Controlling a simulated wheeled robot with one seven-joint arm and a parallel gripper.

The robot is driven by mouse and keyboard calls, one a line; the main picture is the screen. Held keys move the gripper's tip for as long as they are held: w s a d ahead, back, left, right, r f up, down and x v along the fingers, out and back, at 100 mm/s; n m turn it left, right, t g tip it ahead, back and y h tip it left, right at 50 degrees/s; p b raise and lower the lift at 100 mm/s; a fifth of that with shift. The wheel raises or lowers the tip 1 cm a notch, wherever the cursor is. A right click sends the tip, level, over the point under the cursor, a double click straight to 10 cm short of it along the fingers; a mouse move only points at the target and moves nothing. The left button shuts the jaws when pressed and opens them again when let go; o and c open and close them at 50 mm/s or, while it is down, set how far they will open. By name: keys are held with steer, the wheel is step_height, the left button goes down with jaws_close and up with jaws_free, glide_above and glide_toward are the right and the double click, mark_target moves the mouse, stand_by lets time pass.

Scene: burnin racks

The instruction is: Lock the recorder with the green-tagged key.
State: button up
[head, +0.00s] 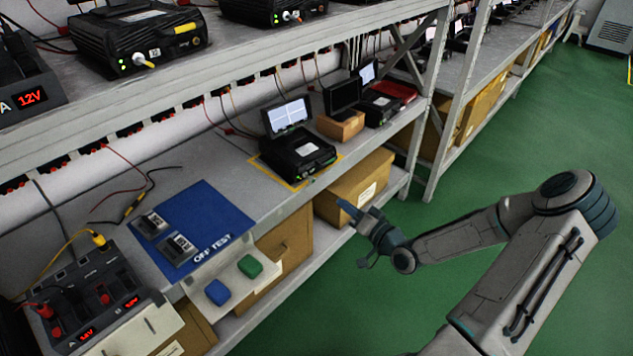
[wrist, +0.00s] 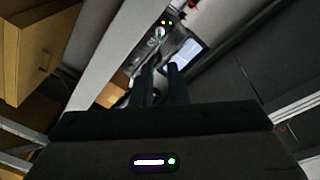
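The recorder (head: 298,152) is a black box with a green light on its front and a lit screen (head: 287,115) behind it. It sits inside a yellow outline on the middle shelf. A green tag (head: 249,267) and a blue tag (head: 217,292) rest on a white ledge at the shelf's front; I cannot make out the keys. My gripper (head: 347,209) is in front of the shelf edge, right of the tags and below the recorder. In the wrist view its fingers (wrist: 160,72) stand a little apart, with nothing visible held between them. A lit screen (wrist: 184,53) shows beyond them.
A blue mat (head: 205,215) with two small devices lies left of the recorder. A power supply unit (head: 85,300) stands at the lower left. Cardboard boxes (head: 357,187) fill the lower shelf. An upper shelf overhangs the recorder's shelf. The green floor is clear at right.

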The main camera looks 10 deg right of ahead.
mark_target(316, 182)
steer(key=b+x, duration=0.1)
steer(key=x, duration=1.2)
steer(key=shift+w+f, duration=0.1)
jaws_close()
